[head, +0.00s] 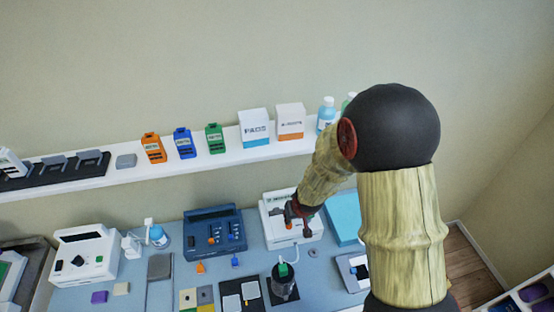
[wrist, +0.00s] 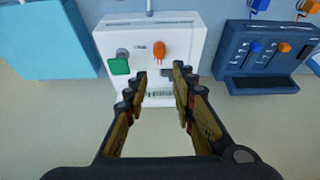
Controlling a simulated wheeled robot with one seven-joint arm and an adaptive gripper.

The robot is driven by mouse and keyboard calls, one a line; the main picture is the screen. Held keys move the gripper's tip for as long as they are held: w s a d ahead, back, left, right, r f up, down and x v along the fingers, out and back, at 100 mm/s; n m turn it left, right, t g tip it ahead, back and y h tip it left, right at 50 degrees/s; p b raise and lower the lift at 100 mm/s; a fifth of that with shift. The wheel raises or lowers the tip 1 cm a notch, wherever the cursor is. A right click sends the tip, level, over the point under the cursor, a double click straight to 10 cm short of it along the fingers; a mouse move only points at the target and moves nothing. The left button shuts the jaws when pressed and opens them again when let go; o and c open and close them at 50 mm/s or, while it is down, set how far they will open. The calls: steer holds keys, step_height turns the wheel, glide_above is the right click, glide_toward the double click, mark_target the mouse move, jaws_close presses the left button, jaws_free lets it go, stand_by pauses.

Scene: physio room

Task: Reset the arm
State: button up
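My arm reaches from the right of the head view over the bench, with my gripper (head: 299,217) in front of the white device. In the wrist view my gripper (wrist: 161,80) is open, with its two fingers apart and nothing between them. Beyond the fingertips is the front of the white device (wrist: 130,40), with an orange knob (wrist: 158,52) and a green square (wrist: 119,66). The white device (head: 276,202) is partly hidden by my gripper in the head view. I cannot tell whether the fingers touch it.
A dark blue device (head: 214,230) stands left of the white one, a light blue box (head: 343,215) right of it. A dark cylinder (head: 284,284) with a green top stands in front. A wall shelf (head: 105,180) holds bottles, boxes and coloured units behind my arm.

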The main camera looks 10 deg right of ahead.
steer(key=shift+s, duration=0.1)
steer(key=s+r+b, duration=0.4)
steer(key=s+b, duration=0.7)
steer(key=s, duration=0.1)
steer(key=s+r+t+b, duration=0.1)
steer(key=s+r+b, duration=0.4)
steer(key=s+b, duration=0.6)
steer(key=shift+s+r+b, duration=0.2)
steer(key=shift+s+b, duration=0.2)
steer(key=shift+b, duration=0.3)
